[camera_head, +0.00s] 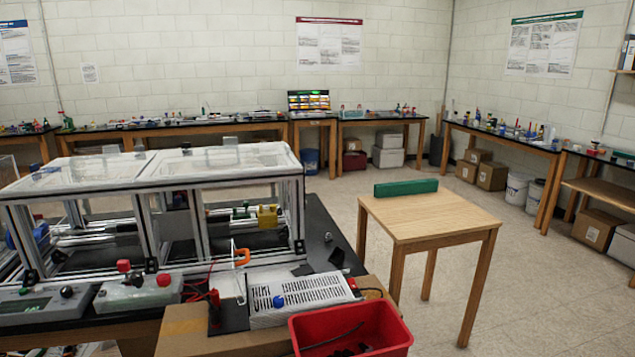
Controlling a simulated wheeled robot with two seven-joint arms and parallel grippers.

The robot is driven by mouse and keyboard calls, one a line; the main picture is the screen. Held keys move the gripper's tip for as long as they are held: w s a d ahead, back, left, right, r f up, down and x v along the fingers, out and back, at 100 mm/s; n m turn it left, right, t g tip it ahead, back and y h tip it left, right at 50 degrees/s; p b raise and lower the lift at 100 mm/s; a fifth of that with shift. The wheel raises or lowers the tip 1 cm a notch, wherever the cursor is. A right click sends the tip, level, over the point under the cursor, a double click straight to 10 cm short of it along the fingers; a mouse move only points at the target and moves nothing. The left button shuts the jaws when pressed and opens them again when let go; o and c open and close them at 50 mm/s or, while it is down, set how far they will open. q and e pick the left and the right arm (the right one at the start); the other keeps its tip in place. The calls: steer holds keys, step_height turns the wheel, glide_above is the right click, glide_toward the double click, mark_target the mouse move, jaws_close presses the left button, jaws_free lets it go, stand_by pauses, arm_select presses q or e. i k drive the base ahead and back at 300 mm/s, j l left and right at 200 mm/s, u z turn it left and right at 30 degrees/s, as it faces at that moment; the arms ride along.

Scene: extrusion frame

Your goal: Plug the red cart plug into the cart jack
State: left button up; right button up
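Neither of my grippers shows in the head view. A small upright red plug-like piece (214,298) stands at a black block, left of a white vented box (300,297). Red and black wires run near it. A red knob-like piece (164,279) sits on a grey box (138,292) to the left, with another red piece (124,266) at its back. I cannot tell which red piece is the cart plug, nor pick out the cart jack at this size.
An aluminium extrusion frame (150,190) with clear panels fills the left. A red bin (352,330) holding dark items stands at the front. A wooden table (432,215) with a green bar (405,187) stands right of centre. Open floor (545,285) lies at the right.

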mark_target(214, 296)
steer(key=i+l+u, duration=0.1)
steer(key=l+u, duration=0.9)
steer(key=k+l, duration=0.05)
